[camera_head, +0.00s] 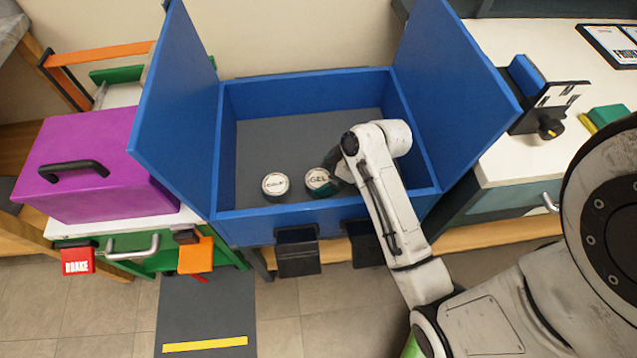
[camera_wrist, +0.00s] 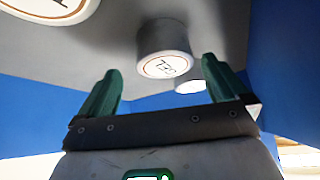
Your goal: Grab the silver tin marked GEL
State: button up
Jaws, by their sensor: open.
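The silver tin marked GEL (camera_head: 318,178) stands on the grey floor of the open blue box, with a round white lid. In the wrist view the GEL tin (camera_wrist: 166,62) shows between my fingers in the picture, at about the level of their tips. My gripper (camera_head: 332,184) is at the tin's right side in the head view, partly hidden by my wrist. In the wrist view my gripper (camera_wrist: 160,68) has its two green fingers spread wide with nothing held. I cannot tell whether a finger touches the tin.
A similar tin (camera_head: 275,184) stands just left of it. The wrist view shows a large lettered lid (camera_wrist: 45,8) at upper left and another pale lid (camera_wrist: 190,87) beyond GEL. The blue box (camera_head: 270,222) has high walls and raised flaps. Its back floor is clear.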

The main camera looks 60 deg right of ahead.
aim_at(322, 180)
jog(key=x, duration=0.2)
jog(key=b+x, duration=0.1)
jog(key=x, duration=0.1)
jog(key=shift+w+a+f, duration=0.1)
jog(key=shift+a+f, duration=0.2)
jog(key=shift+f, duration=0.1)
jog(key=shift+c, duration=0.4)
jog(key=c, duration=1.1)
